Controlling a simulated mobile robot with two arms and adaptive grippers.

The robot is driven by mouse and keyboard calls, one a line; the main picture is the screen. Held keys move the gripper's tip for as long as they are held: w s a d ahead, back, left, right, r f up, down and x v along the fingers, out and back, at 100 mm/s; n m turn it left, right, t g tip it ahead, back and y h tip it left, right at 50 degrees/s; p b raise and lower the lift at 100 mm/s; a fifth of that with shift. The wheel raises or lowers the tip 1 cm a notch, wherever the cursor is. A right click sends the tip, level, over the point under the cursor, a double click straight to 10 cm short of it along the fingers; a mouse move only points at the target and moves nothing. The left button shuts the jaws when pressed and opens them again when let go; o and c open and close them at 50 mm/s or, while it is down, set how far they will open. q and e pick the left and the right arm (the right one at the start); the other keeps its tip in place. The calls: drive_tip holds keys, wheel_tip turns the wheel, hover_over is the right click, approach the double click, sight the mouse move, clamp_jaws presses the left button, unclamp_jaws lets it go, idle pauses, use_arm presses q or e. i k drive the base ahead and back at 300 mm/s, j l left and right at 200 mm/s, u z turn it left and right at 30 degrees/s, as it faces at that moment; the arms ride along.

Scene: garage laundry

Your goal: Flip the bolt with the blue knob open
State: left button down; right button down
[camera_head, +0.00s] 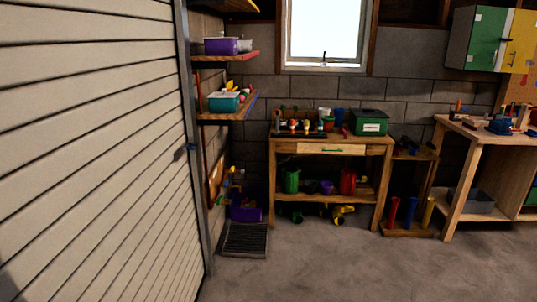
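A small blue knob (191,147) shows at the right edge of the white slatted garage door (95,150), beside the grey vertical door frame (188,110). It sits about halfway up the picture. It is too small to tell the bolt's shape or whether the bolt is open or closed. Neither of my grippers is in view.
Wall shelves (230,116) with bins stand right of the door frame. A floor grate (246,240) and a purple bin (245,211) lie below. A wooden workbench (335,147) stands at the back, another bench (470,135) at right. The concrete floor (330,265) in front is clear.

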sight(187, 147)
drive_tip(key=i+l, duration=0.1)
drive_tip(key=i, duration=0.85)
drive_tip(key=i+l, duration=0.1)
drive_tip(key=i, duration=0.85)
drive_tip(key=i+l+u, duration=0.35)
drive_tip(key=i, duration=0.25)
drive_tip(key=i+l+u, duration=0.4)
drive_tip(key=l, duration=0.25)
drive_tip(key=i, duration=0.1)
